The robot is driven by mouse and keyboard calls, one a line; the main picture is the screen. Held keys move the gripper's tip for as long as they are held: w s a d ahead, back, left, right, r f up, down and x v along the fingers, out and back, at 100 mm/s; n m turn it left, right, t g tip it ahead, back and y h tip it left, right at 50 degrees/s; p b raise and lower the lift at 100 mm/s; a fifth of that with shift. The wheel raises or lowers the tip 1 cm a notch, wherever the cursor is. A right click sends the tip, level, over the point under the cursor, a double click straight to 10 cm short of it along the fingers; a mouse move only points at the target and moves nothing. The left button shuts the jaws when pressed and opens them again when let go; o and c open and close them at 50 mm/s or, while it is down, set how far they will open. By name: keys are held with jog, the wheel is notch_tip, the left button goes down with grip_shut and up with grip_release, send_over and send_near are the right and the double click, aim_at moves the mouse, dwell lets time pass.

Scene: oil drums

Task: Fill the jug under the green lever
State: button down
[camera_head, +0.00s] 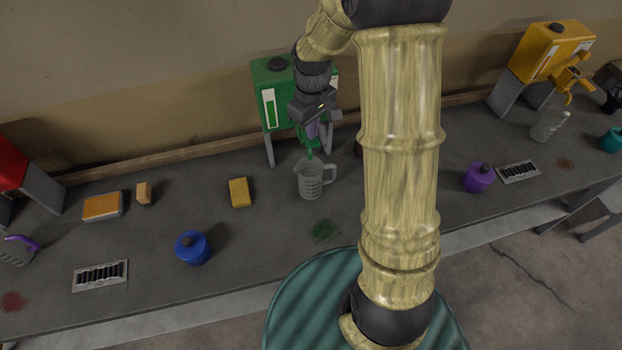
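The green dispenser (272,98) stands on legs at the back of the bench, partly hidden by my arm. A clear grey jug (310,182) with measuring marks stands upright below its spout, handle to the right. My gripper (314,130) is in front of the dispenser, above the jug, around the place of the green lever. Its fingers are small and partly hidden, so I cannot tell whether they are shut on the lever. A narrow green piece (309,154) reaches down to the jug's mouth; I cannot tell whether it is spout or flowing liquid.
A yellow sponge (239,192), blue canister (193,248), purple canister (478,178) and green stain (324,231) surround the jug. A red dispenser (10,165) is far left, a yellow dispenser (552,50) far right. Drain grates (100,274) lie near the front edge.

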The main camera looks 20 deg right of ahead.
jog(key=shift+f+b, duration=1)
jog(key=shift+f, duration=0.7)
dwell(6.3)
